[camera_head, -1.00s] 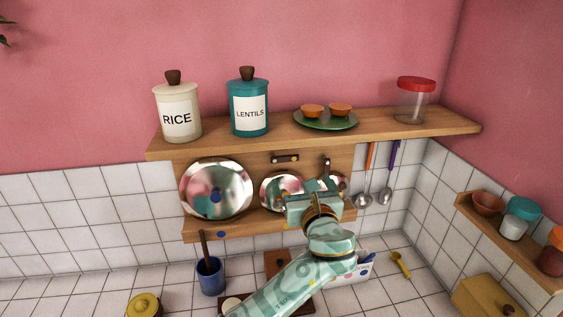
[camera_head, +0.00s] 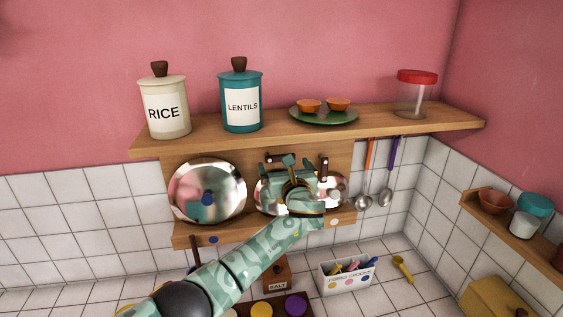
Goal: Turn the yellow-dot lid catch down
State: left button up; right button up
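One arm, coming in from the lower left, ends in my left gripper (camera_head: 290,172), which is raised in front of the lid rack. It covers much of the middle lid (camera_head: 263,197) and part of the right lid (camera_head: 333,190). A dark catch (camera_head: 275,158) lies about level above the middle lid, partly behind the fingers. Another dark catch (camera_head: 323,164) stands upright above the right lid. I cannot tell whether the fingers touch a catch or how far apart they are. No yellow dot shows on the rack. My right gripper is not in view.
The large left lid (camera_head: 207,191) has a blue knob. The shelf (camera_head: 390,128) above bears a rice jar (camera_head: 164,108), a lentils jar (camera_head: 241,102), a green plate (camera_head: 324,116) and a red-lidded jar (camera_head: 415,94). Ladles (camera_head: 363,200) hang right of the rack. A white box (camera_head: 347,277) stands below.

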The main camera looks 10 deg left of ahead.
aim_at(280, 158)
pick_arm(q)
jog(key=b+x, duration=0.1)
jog(key=x, duration=0.3)
jog(key=shift+w+b, duration=0.1)
jog(key=shift+b, duration=0.25)
jog(key=c, duration=1.4)
jog(key=shift+o, duration=0.2)
